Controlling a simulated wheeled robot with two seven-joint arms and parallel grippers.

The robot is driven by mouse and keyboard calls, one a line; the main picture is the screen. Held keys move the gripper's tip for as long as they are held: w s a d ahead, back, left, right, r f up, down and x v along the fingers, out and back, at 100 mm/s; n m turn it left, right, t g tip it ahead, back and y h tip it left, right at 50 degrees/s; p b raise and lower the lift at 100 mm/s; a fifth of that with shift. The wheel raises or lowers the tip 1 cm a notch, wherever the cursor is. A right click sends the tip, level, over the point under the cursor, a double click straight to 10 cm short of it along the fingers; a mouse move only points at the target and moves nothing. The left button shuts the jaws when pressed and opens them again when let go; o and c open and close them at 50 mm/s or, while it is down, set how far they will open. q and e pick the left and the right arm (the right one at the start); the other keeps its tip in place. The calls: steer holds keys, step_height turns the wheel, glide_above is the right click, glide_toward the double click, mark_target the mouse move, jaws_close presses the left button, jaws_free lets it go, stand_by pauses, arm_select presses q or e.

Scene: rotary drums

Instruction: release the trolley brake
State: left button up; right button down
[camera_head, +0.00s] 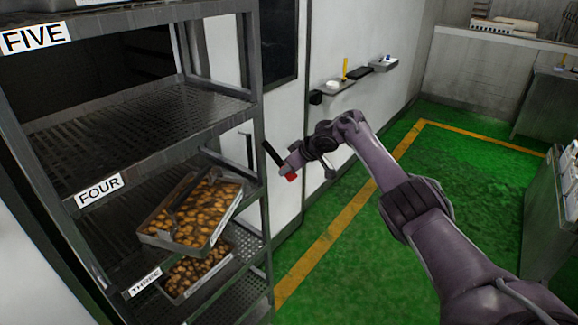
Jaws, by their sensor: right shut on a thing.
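The tall grey rack trolley (254,120) stands at the left, with mesh shelves labelled FIVE, FOUR and THREE. My right gripper (287,170) is beside the trolley's right front post, at about the height of shelf FOUR. It is shut on a small red part (291,177), most of which the gripper hides. I cannot tell from this view whether the red part is the brake or how it joins the trolley. My left gripper is not in view.
A tilted tray (163,243) of brown pieces sits on shelf FOUR, with another tray (178,298) below. A wall ledge (341,89) holds small items. Grey units (552,215) stand at the right. Green floor (400,265) with a yellow line (335,228) is clear.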

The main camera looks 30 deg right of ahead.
steer(key=shift+r, duration=0.1)
stand_by(0.3)
steer(key=c, duration=1.1)
jaws_free()
steer(key=b+v, duration=0.2)
steer(key=v, duration=0.5)
steer(key=shift+s+d+r, duration=0.1)
steer(key=shift+s+r, duration=0.1)
steer(key=shift+r, duration=0.1)
steer(key=shift+f, duration=0.1)
